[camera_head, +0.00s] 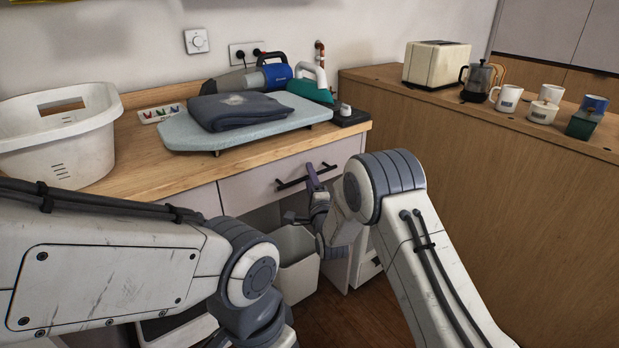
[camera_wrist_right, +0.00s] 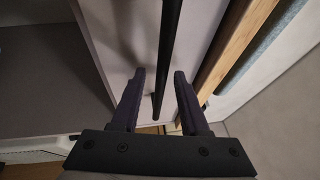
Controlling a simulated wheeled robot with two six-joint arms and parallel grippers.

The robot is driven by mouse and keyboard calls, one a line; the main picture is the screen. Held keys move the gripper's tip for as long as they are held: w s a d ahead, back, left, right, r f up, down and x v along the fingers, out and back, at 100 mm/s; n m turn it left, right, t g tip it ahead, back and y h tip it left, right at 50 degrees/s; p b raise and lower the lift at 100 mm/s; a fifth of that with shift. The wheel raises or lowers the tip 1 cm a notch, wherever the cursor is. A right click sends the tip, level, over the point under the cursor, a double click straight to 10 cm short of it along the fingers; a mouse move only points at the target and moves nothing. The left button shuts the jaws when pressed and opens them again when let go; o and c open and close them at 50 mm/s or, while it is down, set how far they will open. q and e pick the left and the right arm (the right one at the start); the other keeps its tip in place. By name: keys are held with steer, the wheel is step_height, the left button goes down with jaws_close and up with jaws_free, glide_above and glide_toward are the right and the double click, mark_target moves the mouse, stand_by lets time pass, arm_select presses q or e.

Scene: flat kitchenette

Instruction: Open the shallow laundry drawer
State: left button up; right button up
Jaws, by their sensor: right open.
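The shallow drawer (camera_head: 245,192) has a pale front under the wooden counter and looks shut. Its black bar handle (camera_head: 284,185) runs across the front; it also shows in the right wrist view (camera_wrist_right: 169,45). My right gripper (camera_head: 303,194) is at the handle's right part, partly hidden by its own wrist. In the right wrist view my open right gripper (camera_wrist_right: 158,74) has one dark finger on each side of the bar. I cannot tell whether either finger touches it. My left arm crosses the lower left; its gripper is not in view.
Below the drawer is an open space with a pale bin (camera_head: 297,270). On the counter are a white laundry basket (camera_head: 62,150), an ironing board (camera_head: 185,137) with folded dark cloth (camera_head: 237,110), and an iron (camera_head: 312,85). A wooden cabinet (camera_head: 480,180) stands close on the right.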

steer(key=shift+c, duration=0.3)
jaws_close()
stand_by(1.1)
